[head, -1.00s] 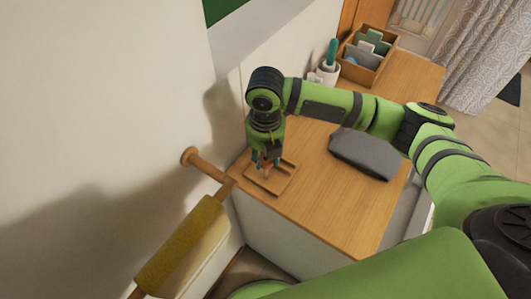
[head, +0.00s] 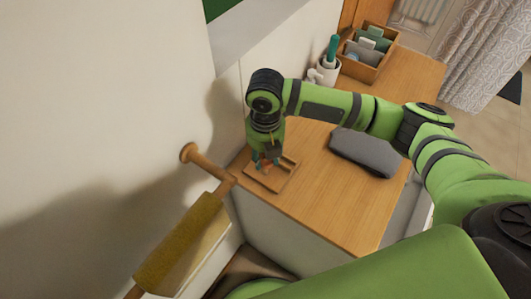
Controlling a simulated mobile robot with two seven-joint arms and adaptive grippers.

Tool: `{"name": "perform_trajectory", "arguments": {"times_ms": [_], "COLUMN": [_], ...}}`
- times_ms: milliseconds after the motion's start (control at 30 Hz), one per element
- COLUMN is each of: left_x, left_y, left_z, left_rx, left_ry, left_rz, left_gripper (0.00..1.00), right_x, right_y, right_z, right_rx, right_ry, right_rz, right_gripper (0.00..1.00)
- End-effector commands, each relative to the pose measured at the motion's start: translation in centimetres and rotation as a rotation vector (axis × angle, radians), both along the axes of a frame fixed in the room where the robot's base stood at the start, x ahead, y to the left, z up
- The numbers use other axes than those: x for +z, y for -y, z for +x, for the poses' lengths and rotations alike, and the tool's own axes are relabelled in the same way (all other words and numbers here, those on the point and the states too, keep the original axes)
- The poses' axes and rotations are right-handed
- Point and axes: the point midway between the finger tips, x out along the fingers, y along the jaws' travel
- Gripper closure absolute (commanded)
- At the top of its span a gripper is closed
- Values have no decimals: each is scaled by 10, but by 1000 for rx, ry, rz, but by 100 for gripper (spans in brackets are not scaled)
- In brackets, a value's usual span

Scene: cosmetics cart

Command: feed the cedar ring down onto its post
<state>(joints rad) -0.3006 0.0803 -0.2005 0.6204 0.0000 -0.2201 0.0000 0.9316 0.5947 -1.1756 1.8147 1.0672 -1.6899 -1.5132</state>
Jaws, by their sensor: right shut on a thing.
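My right gripper (head: 266,161) points down over a small square wooden tray (head: 285,183) at the near left corner of the cart top. It is shut on the cedar ring, which is small and mostly hidden by the fingers. The fingertips are low, close above the tray's floor. The post is hidden behind or under the gripper, so I cannot tell whether the ring is around it or only above it. My left gripper is not in view.
A grey pouch (head: 363,153) lies on the wooden cart top (head: 330,205). A white cup with a teal-handled item (head: 329,70) and a wooden organiser box (head: 370,58) stand at the back. A wall-mounted wooden rod with a yellow-brown roll (head: 180,245) is left of the tray.

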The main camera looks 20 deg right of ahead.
Motion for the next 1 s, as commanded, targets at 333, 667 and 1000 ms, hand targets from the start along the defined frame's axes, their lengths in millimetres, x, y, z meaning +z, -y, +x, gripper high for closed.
{"name": "perform_trajectory", "arguments": {"times_ms": [333,667,1000], "left_x": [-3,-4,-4], "left_y": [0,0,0], "left_z": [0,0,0], "left_rx": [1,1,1], "left_ry": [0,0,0], "left_rz": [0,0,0], "left_gripper": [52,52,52], "right_x": [-6,-8,-8], "right_y": [0,0,0], "right_z": [0,0,0], "right_rx": [0,0,0], "right_ry": [0,-1,0], "right_rz": [0,-1,0], "right_gripper": [78,78,35]}}
